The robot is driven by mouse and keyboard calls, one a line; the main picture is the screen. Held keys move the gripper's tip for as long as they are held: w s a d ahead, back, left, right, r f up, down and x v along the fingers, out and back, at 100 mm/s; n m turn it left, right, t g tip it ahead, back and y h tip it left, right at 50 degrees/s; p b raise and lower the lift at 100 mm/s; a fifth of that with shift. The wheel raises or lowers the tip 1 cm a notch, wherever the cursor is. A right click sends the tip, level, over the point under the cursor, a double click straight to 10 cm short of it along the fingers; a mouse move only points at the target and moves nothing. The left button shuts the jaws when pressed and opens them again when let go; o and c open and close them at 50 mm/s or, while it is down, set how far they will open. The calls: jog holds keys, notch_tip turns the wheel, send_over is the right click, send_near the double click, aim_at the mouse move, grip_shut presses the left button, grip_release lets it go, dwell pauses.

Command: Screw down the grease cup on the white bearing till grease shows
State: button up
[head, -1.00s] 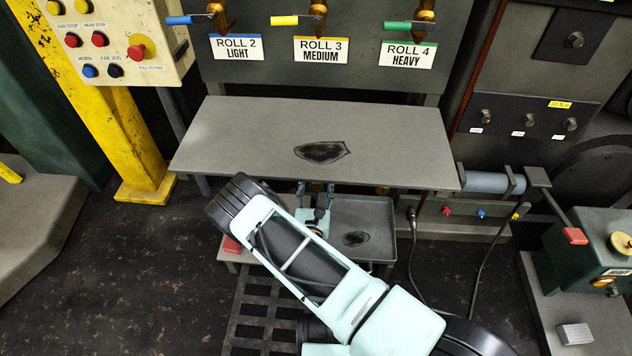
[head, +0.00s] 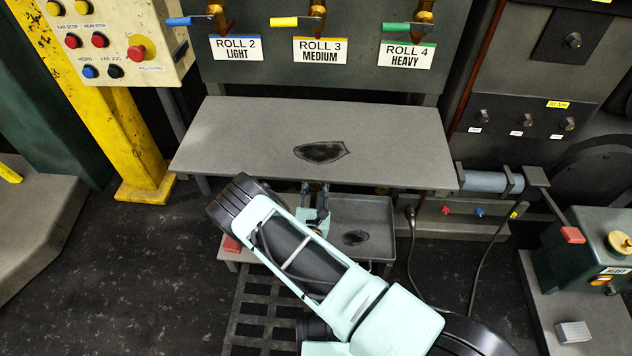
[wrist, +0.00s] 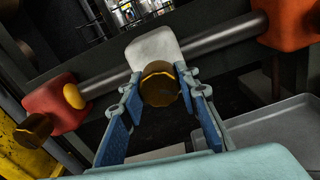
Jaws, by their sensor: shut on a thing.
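In the wrist view the white bearing (wrist: 150,46) sits on a grey shaft (wrist: 215,38). Its brass grease cup (wrist: 160,88) points toward the camera, in front of the bearing's lower part. My gripper (wrist: 163,92) has its blue-padded fingers on both sides of this cup, shut on it. The place where the cup meets the bearing is hidden behind the cup, and I cannot make out grease there. In the head view my gripper (head: 315,192) reaches in under the front edge of the grey shelf, which hides the bearing.
A red bearing (wrist: 52,98) with its own brass cup (wrist: 35,130) stands to the left, an orange bearing (wrist: 285,22) to the right. A grey tray (head: 375,212) lies below the shelf (head: 250,135). A control box (head: 115,40) hangs at upper left.

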jog(key=m+p, duration=0.2)
jog(key=m, duration=0.4)
dwell(0.6)
jog(key=o, duration=1.2)
jog(key=shift+c, duration=0.2)
notch_tip(320, 180, up, 10)
jog(key=shift+r, duration=0.1)
